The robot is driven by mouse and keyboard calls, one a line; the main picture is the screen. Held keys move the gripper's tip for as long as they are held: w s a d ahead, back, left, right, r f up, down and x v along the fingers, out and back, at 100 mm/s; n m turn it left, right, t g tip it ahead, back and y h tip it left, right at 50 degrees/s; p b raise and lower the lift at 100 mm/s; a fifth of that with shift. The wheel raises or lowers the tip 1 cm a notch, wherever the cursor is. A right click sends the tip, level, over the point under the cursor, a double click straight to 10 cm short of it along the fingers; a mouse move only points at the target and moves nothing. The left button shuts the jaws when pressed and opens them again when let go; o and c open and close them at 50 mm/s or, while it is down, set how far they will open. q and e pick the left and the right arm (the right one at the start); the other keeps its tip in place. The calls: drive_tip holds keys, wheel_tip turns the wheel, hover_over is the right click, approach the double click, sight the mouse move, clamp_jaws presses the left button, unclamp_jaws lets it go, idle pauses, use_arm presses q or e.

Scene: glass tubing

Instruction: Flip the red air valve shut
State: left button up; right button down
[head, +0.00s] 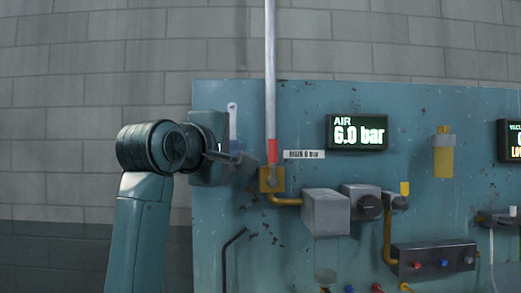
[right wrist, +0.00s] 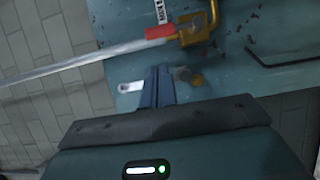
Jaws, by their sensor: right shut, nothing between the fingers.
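The red air valve handle (head: 272,152) stands upright, in line with the grey vertical pipe, above a brass valve body (head: 271,182) at the panel's left part. In the right wrist view the red handle (right wrist: 159,32) lies along the pipe, with the brass body (right wrist: 194,30) beside it. My right gripper (head: 248,164) is just left of the handle in the head view, shut and empty. In the right wrist view its closed fingers (right wrist: 162,75) point toward the panel, apart from the handle in the picture. My left gripper is not in view.
The teal panel (head: 300,100) carries an AIR display (head: 358,132) reading 6.0 bar. A label (head: 304,154) sits right of the handle. A grey regulator block (head: 326,211) is lower right. A pale strip with a hole (head: 233,112) is behind my gripper.

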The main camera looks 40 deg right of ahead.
sight(273, 161)
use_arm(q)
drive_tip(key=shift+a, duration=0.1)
use_arm(e)
drive_tip(key=shift+a, duration=0.1)
use_arm(q)
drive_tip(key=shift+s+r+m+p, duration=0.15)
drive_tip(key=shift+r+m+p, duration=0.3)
drive_tip(key=shift+p, duration=0.7)
use_arm(e)
drive_tip(key=x, duration=1)
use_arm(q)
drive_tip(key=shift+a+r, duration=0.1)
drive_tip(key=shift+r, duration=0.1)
